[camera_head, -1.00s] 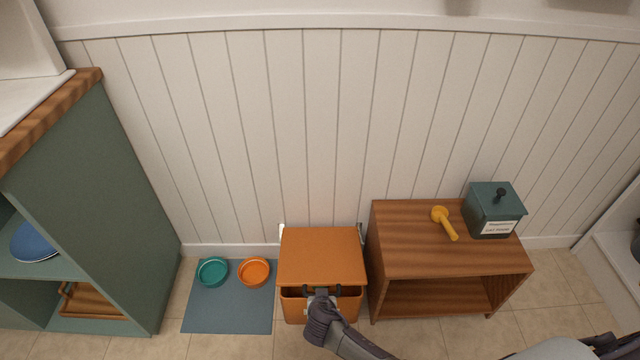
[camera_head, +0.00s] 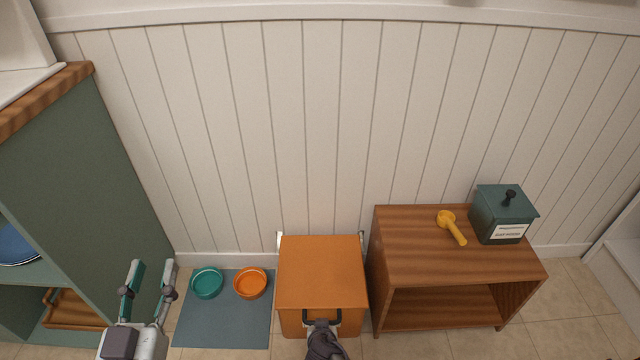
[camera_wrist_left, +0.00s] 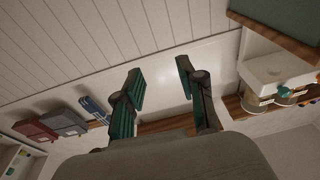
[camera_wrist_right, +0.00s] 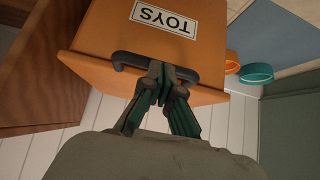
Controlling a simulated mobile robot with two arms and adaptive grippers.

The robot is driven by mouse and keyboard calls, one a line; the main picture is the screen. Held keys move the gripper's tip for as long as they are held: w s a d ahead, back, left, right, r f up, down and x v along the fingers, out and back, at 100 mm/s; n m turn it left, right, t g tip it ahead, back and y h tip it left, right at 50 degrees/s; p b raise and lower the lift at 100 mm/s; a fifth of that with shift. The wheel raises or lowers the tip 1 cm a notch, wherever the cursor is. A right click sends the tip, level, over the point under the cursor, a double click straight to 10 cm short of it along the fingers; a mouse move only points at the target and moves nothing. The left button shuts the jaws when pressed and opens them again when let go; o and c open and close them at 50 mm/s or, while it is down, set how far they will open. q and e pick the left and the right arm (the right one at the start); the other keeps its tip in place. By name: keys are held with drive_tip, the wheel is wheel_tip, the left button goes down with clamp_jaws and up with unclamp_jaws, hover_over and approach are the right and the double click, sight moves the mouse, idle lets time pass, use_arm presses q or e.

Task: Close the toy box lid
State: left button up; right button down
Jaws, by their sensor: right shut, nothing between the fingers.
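The toy box (camera_head: 321,270) is orange and stands against the wall, its lid lying level with no gap visible at the front edge. A black handle (camera_head: 322,316) is at its front. The right wrist view shows a TOYS label (camera_wrist_right: 165,18) on the front and the dark handle (camera_wrist_right: 135,62). My right gripper (camera_head: 321,325) is shut and empty, right at the handle; its fingertips (camera_wrist_right: 160,75) overlap the handle in the picture, and contact cannot be told. My left gripper (camera_head: 150,268) is open and empty, left of the mat; its fingers also show in the left wrist view (camera_wrist_left: 158,82).
A blue mat (camera_head: 225,325) with a teal bowl (camera_head: 207,284) and an orange bowl (camera_head: 250,284) lies left of the box. A wooden shelf unit (camera_head: 440,255) stands close on the right, bearing a yellow scoop (camera_head: 452,227) and a green canister (camera_head: 503,215). A green cabinet (camera_head: 90,190) is at left.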

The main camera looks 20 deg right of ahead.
use_arm(q)
drive_tip(key=shift+s+d+r+t+h, duration=0.1)
drive_tip(key=shift+s+r+t+h, duration=0.1)
drive_tip(key=shift+r+t, duration=0.45)
drive_tip(key=shift+s+d+r+t+h, duration=0.1)
drive_tip(key=shift+s+r+t+h, duration=0.2)
drive_tip(key=shift+r, duration=0.5)
use_arm(e)
drive_tip(key=shift+s+f, duration=0.1)
drive_tip(key=shift+f, duration=0.3)
use_arm(q)
drive_tip(key=shift+w+a+y, duration=0.1)
drive_tip(key=shift+w+y, duration=0.05)
drive_tip(key=shift+y, duration=0.15)
use_arm(e)
drive_tip(key=shift+s, duration=0.1)
